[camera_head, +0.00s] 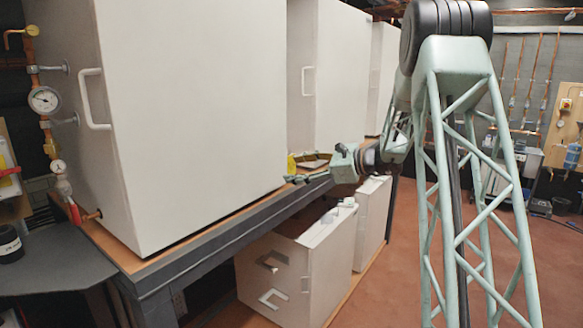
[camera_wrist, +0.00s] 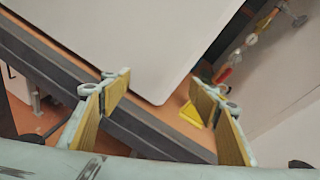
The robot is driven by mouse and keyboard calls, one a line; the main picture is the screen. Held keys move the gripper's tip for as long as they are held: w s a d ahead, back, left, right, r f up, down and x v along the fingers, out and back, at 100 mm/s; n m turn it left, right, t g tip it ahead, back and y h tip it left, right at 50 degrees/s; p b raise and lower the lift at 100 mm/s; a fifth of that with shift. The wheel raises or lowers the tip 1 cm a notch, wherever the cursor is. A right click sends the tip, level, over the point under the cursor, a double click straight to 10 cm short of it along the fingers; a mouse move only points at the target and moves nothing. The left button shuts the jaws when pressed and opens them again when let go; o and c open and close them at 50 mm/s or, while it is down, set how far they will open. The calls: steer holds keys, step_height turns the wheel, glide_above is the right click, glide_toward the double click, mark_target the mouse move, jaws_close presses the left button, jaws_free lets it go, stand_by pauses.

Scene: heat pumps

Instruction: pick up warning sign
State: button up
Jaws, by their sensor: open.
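A small yellow piece, likely the warning sign (camera_wrist: 190,114), is on the orange-brown shelf beside a white cabinet in the wrist view. It is partly hidden by the right finger, and its face cannot be read. A yellow patch, likely the same sign, also shows in the head view (camera_head: 291,164), just beyond my fingers. My gripper (camera_wrist: 162,90) is open with nothing between its fingers. The fingers look spread wide, and the sign is nearer the right one. In the head view my gripper (camera_head: 302,178) reaches left over the shelf edge.
Large white cabinets (camera_head: 190,110) stand along the shelf, close to my fingers. The dark grey shelf edge (camera_head: 220,228) runs beneath. Lower white boxes (camera_head: 310,260) stand under it. Copper pipes with a gauge (camera_head: 44,99) are at the left. The floor at right is fairly clear.

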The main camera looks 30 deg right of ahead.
mark_target(292, 167)
steer(key=w+d+f+m+t+p, duration=0.1)
steer(key=d+f+m, duration=0.1)
steer(key=d, duration=0.3)
steer(key=w+d+f+m+t+p, duration=0.1)
steer(key=w+d+f+m+t, duration=0.1)
steer(key=d, duration=0.4)
steer(key=shift+w+d+f+m+t, duration=0.3)
steer(key=shift+f+m, duration=0.25)
steer(key=shift+m, duration=0.55)
steer(key=shift+w, duration=0.1)
steer(key=shift+x, duration=4.2)
steer(key=shift+w, duration=0.15)
steer(key=shift+p+x, duration=0.45)
steer(key=shift+x, duration=2.05)
steer(key=c, duration=1)
